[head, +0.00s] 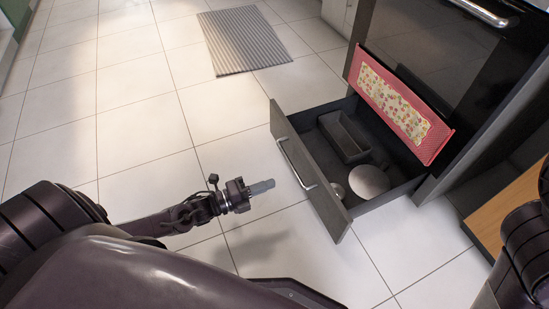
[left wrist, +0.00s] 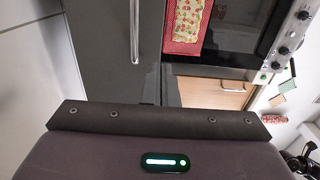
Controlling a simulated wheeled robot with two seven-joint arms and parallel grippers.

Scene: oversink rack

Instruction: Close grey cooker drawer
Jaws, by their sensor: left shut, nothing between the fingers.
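The grey cooker drawer (head: 310,178) is pulled out below the dark oven, with its front panel and long silver handle facing my left gripper. Inside it are a dark rectangular tin (head: 343,138) and a round pale lid or pan (head: 369,181). My left gripper (head: 262,187) is shut and empty, a little to the left of the drawer handle and apart from it. In the left wrist view a dark panel with a silver handle (left wrist: 135,35) shows upright in the picture. My right gripper is not in view; only part of my right arm shows at the right edge.
A red patterned towel (head: 400,105) hangs on the oven front above the drawer; it also shows in the left wrist view (left wrist: 184,25). A grey striped mat (head: 243,40) lies on the tiled floor. A wooden panel (head: 505,212) is at the right. The floor left of the drawer is clear.

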